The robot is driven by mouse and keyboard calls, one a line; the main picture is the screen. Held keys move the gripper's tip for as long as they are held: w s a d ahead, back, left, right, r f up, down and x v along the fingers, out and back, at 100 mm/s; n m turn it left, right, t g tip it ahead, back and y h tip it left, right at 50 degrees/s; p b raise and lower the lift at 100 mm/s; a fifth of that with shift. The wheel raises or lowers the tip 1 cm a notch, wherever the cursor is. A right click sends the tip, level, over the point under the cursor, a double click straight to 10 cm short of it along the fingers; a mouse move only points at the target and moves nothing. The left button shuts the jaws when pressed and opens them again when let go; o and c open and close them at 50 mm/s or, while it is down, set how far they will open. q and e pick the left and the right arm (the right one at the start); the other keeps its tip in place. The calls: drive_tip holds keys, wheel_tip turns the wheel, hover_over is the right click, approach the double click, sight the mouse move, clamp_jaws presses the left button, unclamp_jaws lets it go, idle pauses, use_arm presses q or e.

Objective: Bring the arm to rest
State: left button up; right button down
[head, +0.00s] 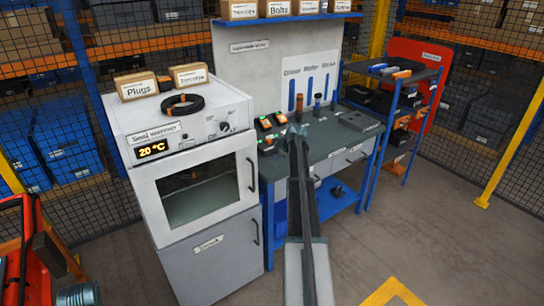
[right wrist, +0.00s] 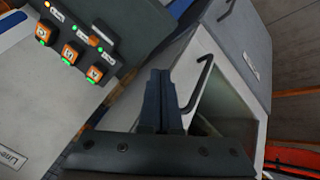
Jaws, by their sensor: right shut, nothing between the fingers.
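My right arm reaches up the middle of the head view. Its gripper (head: 297,131) is in front of the workbench, near the lit orange switches. In the right wrist view the two dark fingers (right wrist: 160,90) lie together, with nothing between them. They are apart from the dark door handle (right wrist: 200,84) of the oven in that view. I do not see my left gripper in either view.
The white oven (head: 195,125) stands left of my right arm, reading 20 °C; a grey cabinet (head: 212,265) is below. The workbench (head: 335,135) and blue shelf rack (head: 376,125) stand behind. A red object (head: 30,250) is at lower left.

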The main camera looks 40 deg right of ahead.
use_arm(q)
drive_tip(key=shift+r, duration=0.35)
use_arm(e)
drive_tip(key=shift+s+d+r, duration=0.15)
drive_tip(key=shift+s+r, duration=0.15)
drive_tip(key=a+f+g+y+b, duration=0.1)
drive_tip(key=a+f+g+y, duration=0.1)
drive_tip(key=a, duration=2)
drive_tip(key=a+f+g+y, duration=0.1)
drive_tip(key=a+f, duration=0.2)
drive_tip(key=a, duration=1.8)
use_arm(q)
wheel_tip(320, 180, down, 3)
drive_tip(key=shift+d+r+b, duration=0.1)
drive_tip(key=shift+r+b, duration=0.05)
drive_tip(key=shift+b, duration=0.65)
use_arm(e)
drive_tip(key=s+a+f+m+g+h, duration=0.2)
drive_tip(key=s+a+g, duration=0.2)
drive_tip(key=s+a, duration=2.2)
drive_tip(key=shift+a, duration=0.5)
